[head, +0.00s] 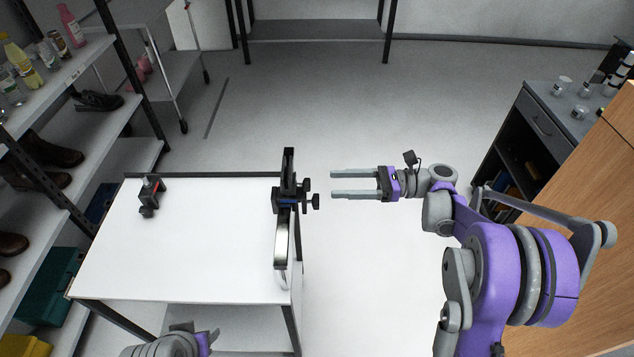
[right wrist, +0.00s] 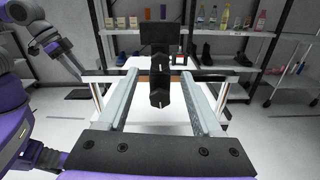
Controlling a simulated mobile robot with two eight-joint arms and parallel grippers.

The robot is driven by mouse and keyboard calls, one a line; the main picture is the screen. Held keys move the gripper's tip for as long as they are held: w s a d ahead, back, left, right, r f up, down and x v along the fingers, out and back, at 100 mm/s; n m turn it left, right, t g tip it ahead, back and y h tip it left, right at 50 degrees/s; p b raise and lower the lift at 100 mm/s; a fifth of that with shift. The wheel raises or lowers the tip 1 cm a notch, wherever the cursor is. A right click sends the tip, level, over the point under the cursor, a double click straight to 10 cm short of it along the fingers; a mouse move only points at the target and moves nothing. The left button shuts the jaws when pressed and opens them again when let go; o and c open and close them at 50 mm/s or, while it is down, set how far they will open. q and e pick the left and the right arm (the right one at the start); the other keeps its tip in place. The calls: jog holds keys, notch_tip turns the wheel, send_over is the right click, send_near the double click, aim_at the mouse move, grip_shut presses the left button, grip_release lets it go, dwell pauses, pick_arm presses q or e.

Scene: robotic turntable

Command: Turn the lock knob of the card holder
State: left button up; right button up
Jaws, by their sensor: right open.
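The black card holder (head: 288,180) stands upright at the right edge of the white table (head: 200,240). Two black knobs (head: 312,200) stick out from its right side; which is the lock knob I cannot tell. My right gripper (head: 332,184) is open and empty, right of the knobs, fingers pointing at them with a small gap. In the right wrist view the knobs (right wrist: 160,82) appear between the finger lines, with the holder's dark plate (right wrist: 161,36) behind. My left gripper (head: 206,340) is low at the table's front, partly cut off, its jaw state unclear.
A small black device with red parts (head: 150,192) sits on the table's left side. A curved silver and black piece (head: 281,245) lies along the right edge. Shelves with shoes and bottles (head: 45,150) stand left. A dark cabinet (head: 540,130) stands right. The floor between is clear.

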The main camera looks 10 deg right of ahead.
aim_at(304, 185)
jog(key=x, duration=0.6)
grip_shut()
